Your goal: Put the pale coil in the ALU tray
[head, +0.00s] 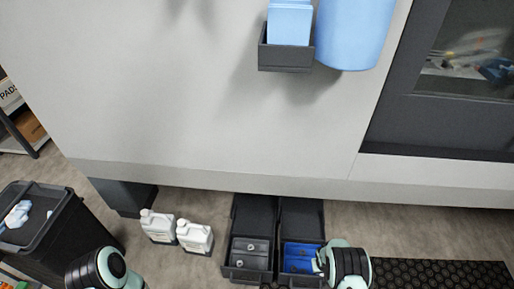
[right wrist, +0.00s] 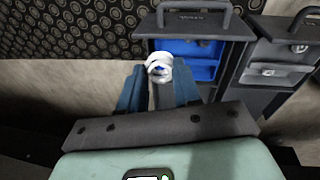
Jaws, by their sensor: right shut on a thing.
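The pale coil (right wrist: 158,65) is a small white ring with a blue mark, held between the blue fingertips of my right gripper (right wrist: 159,84) in the right wrist view. It appears in front of a dark tray with a blue inside (right wrist: 178,44); whether it touches the tray I cannot tell. In the head view this blue-lined tray (head: 302,211) stands beside a grey-lined tray (head: 254,213). I cannot read which one is marked ALU. My right wrist covers the blue tray's near right corner in the head view. Of my left arm only the wrist shows at the bottom left.
Two white jugs (head: 194,236) stand left of the trays. A black bin (head: 60,222) is at far left. A black patterned mat (head: 440,273) lies right of the trays. The pale booth wall (head: 200,110) overhangs the floor behind, with a dark holder (head: 285,57) above.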

